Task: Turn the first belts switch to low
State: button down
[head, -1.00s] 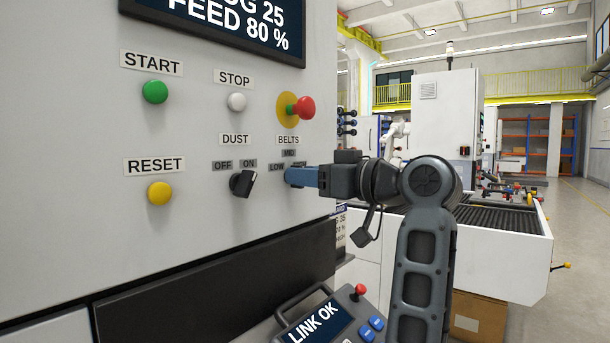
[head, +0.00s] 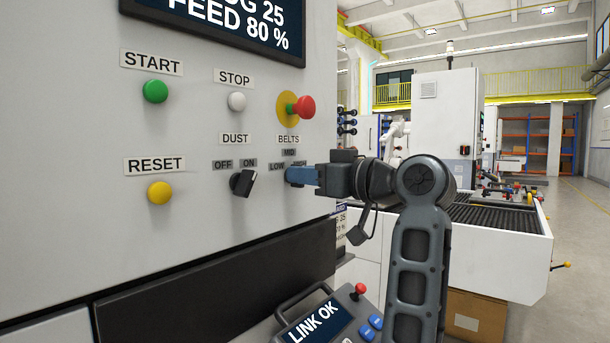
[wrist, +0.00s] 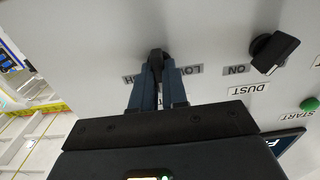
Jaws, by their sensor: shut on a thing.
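The belts switch is a black knob (wrist: 157,55) on the panel, below the BELTS label (head: 288,140). In the head view my gripper's blue fingers cover it. The LOW mark (head: 277,167) is at its left and the MID mark (head: 289,153) above it; the mark at its right is mostly hidden. My gripper (head: 288,174) reaches in from the right, shut on the knob. In the wrist view, which shows the panel upside down, its fingers (wrist: 158,65) sit on both sides of the knob. Which mark the knob points to is hard to tell.
The dust switch (head: 242,182) is close at the left, turned toward ON. The red emergency button (head: 304,107) on its yellow disc juts out just above. A pendant (head: 322,322) with a screen stands below. Open floor lies at the far right.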

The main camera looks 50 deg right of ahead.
jog(key=shift+n, duration=0.4)
jog(key=shift+a+n+b, duration=0.15)
jog(key=shift+n+b, duration=1.25)
jog(key=shift+n, duration=2.7)
jog(key=c, duration=1.1)
grip_release()
jog(key=shift+w, duration=0.1)
jog(key=shift+c, duration=0.2)
jog(key=s, duration=0.8)
jog(key=shift+f, duration=0.1)
